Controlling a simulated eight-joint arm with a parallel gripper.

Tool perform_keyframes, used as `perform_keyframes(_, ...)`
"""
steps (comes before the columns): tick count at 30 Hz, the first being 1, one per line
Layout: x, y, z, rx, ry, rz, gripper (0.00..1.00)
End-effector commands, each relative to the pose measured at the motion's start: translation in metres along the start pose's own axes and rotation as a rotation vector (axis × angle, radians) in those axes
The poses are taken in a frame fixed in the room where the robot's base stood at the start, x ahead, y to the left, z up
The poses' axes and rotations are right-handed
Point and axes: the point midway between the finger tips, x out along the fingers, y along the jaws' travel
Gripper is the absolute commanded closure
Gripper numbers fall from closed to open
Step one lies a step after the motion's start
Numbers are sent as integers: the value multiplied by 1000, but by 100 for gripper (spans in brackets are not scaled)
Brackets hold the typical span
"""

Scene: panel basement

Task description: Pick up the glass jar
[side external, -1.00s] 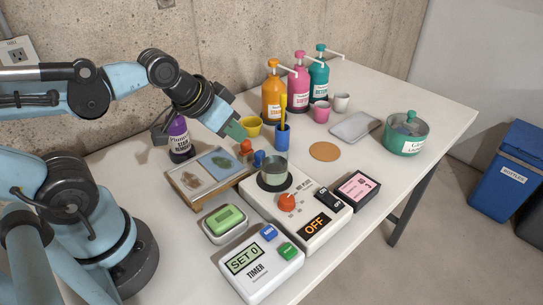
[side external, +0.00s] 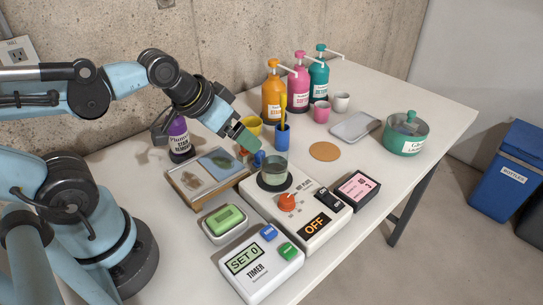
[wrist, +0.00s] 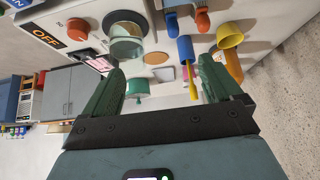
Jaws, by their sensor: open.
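A glass jar (side external: 273,172), clear with greenish contents, stands upright on the dark round plate of a white hot plate (side external: 311,213). In the wrist view, the glass jar (wrist: 126,45) appears near the top, left of centre. My gripper (side external: 247,144) is above and to the left of the jar in the side view, apart from it. In the wrist view, my gripper's two green fingers (wrist: 163,78) are spread with nothing between them at the tips. The gripper partly hides the small orange-topped item behind it in the side view.
A blue holder with a yellow stick (side external: 282,135) stands close behind the jar. A tray with pictures (side external: 175,187) lies left, and a timer (side external: 260,268) in front. Pump bottles (side external: 272,98) stand along the back. A green lidded pot (side external: 405,140) is at right. Space around the cork disc (side external: 324,151) is clear.

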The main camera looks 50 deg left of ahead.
Motion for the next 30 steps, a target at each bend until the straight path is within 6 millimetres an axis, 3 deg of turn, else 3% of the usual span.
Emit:
perform_keyframes(11, -2, 3, -6, -46, -34, 4, 8)
perform_keyframes(20, -6, 25, -40, -398, -307, -37, 8)
perform_keyframes(30, 1, 49, -66, -739, -554, -215, 8)
